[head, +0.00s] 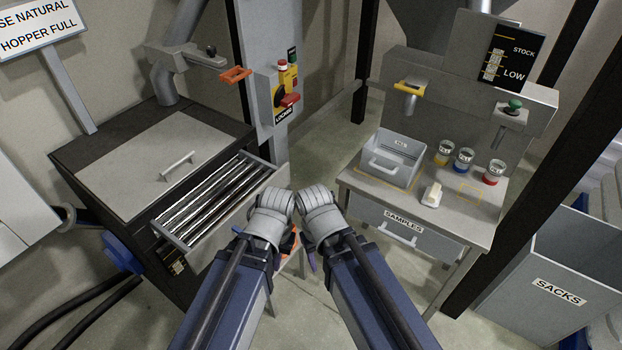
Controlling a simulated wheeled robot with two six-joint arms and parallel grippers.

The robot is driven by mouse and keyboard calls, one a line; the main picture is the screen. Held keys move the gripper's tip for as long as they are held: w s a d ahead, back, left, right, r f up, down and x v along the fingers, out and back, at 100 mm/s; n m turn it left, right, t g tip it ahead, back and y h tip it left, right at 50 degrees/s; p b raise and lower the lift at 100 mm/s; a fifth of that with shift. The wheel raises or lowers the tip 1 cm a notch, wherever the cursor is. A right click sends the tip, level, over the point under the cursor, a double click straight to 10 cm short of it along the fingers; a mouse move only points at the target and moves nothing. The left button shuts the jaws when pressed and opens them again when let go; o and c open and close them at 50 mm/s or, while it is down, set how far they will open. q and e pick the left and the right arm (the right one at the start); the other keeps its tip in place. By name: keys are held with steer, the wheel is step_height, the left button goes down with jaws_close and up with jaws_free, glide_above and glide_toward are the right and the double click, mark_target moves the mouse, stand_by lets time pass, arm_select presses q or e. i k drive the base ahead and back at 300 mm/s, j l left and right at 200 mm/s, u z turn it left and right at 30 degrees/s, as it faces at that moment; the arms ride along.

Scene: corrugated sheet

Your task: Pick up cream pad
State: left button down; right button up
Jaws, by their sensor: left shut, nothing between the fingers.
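A small cream block (432,194), which looks like the cream pad, lies on the grey samples table (480,222) at the right, in front of the jars. Both my arms reach in from the bottom centre, and their wrists are close together left of that table. My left gripper (289,241) shows as a bit of orange beyond its wrist; it is shut and empty. My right gripper (311,262) shows only as a small purple tip, mostly hidden behind its arm. Both grippers are well apart from the cream block.
A grey bin (391,158) and several jars (464,160) with coloured bands stand on the table, above a closed SAMPLES drawer (408,232). At left, a drawer of metal bars (213,203) stands open. A SACKS bin (560,268) is at far right.

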mark_target(433, 196)
steer(key=i+l+z, duration=0.1)
steer(key=i+z, duration=0.5)
steer(key=z, duration=0.15)
